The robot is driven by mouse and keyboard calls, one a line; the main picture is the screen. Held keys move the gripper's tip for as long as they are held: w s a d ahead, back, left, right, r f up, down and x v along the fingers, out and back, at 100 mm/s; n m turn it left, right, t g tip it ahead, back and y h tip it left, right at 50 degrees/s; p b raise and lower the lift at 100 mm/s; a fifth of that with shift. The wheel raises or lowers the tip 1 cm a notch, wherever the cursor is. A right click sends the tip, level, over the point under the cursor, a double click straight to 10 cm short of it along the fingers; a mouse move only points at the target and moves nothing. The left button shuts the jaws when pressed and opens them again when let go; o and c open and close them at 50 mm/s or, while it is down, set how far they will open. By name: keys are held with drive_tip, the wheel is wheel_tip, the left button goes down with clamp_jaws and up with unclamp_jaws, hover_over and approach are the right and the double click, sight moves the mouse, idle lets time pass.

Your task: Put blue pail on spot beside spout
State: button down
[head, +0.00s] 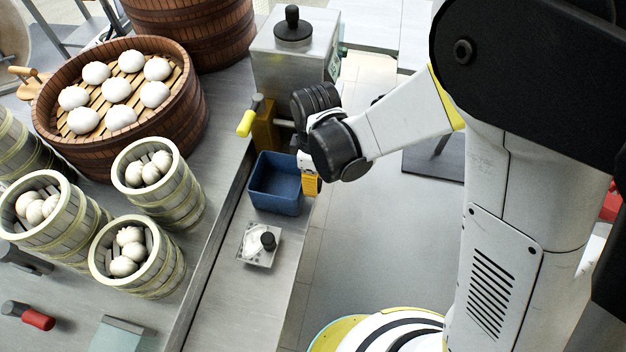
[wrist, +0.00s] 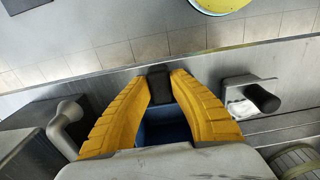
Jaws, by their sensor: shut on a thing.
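The blue pail (head: 275,190) is an open rectangular bin, upright on or just above the grey counter strip; contact below cannot be told. My gripper (head: 311,184) is at its right side, one yellow finger showing against it. In the wrist view, the yellow fingers of my gripper (wrist: 160,78) close on a black piece (wrist: 159,88) at the edge of the blue pail (wrist: 165,130). The spout (head: 250,115), with a yellow-tipped lever, is on the steel dispenser (head: 300,55) just behind the pail. No marked spot can be made out; the pail may cover it.
A small steel plate with a black knob (head: 260,246) sits in front of the pail on the strip. A large bamboo steamer of buns (head: 180,110) and several smaller steamers (head: 165,205) stand to the left. Open floor (head: 350,240) lies to the right.

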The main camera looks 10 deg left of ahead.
drive_tip(key=shift+f+b, duration=0.45)
drive_tip(key=shift+f, duration=0.05)
idle(0.3)
drive_tip(key=c, duration=1.2)
unclamp_jaws()
drive_tip(key=shift+r, duration=0.1)
wheel_tip(320, 180, up, 12)
drive_tip(key=shift+d, duration=0.1)
